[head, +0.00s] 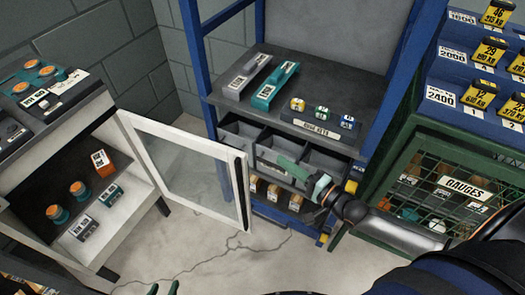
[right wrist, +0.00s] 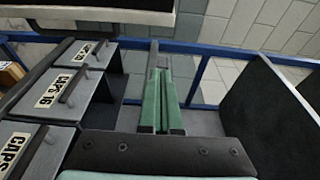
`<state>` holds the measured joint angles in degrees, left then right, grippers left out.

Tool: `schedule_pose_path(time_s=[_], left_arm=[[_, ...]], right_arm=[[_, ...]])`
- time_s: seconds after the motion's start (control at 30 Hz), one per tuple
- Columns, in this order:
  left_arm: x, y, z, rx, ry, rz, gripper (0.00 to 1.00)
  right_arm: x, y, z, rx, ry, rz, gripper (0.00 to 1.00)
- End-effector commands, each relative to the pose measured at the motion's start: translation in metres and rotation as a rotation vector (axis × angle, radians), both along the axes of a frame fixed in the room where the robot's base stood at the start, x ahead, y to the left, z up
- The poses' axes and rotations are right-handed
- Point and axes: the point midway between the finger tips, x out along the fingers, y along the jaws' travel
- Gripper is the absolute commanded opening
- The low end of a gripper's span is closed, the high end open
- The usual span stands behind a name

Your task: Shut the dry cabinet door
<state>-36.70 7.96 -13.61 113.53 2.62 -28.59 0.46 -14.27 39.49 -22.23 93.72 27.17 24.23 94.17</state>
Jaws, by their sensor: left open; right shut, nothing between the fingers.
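The dry cabinet (head: 118,218) stands at the left with its front open. Its door (head: 185,129), a white frame around a glass pane with a dark strip (head: 241,195) along the free edge, swings out to the right. My right gripper (head: 283,163) is shut and empty, to the right of the door's free edge, in front of the blue rack. Its closed green fingers also show in the right wrist view (right wrist: 165,98). My left gripper (head: 164,288) is open at the bottom edge; only its green fingertips show, below the door and apart from it.
Orange-capped jars (head: 58,214) and boxes stand inside the cabinet. The blue rack (head: 199,75) holds grey bins (head: 240,131) behind my right gripper. A green gauge cage (head: 381,195) stands at the right. Cracked floor (head: 215,260) below the door is clear.

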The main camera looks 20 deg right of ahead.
Motion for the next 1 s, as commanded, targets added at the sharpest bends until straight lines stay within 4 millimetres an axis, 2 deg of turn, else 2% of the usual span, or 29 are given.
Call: schedule_pose_path(time_s=[0.17, 0.4, 0.63, 0.73, 1.0], left_arm=[[0.001, -0.001, -0.003, -0.001, -0.001, -0.002, 0.50], [0.002, -0.003, -0.005, -0.003, -0.003, -0.007, 0.50], [0.003, -0.005, -0.007, -0.006, -0.004, -0.011, 0.50], [0.004, -0.005, 0.001, -0.006, -0.008, -0.009, 0.50], [0.001, -0.002, 0.000, -0.001, -0.004, -0.004, 0.50]], right_arm=[[0.020, 0.009, 0.000, 0.003, -0.005, 0.000, 0.00], [0.061, 0.027, 0.000, 0.001, -0.007, 0.000, 0.00], [0.092, 0.042, 0.000, 0.000, -0.007, 0.002, 0.00], [0.077, 0.053, 0.001, 0.005, 0.002, 0.002, 0.00], [0.062, 0.068, 0.001, 0.000, -0.003, 0.002, 0.00]])
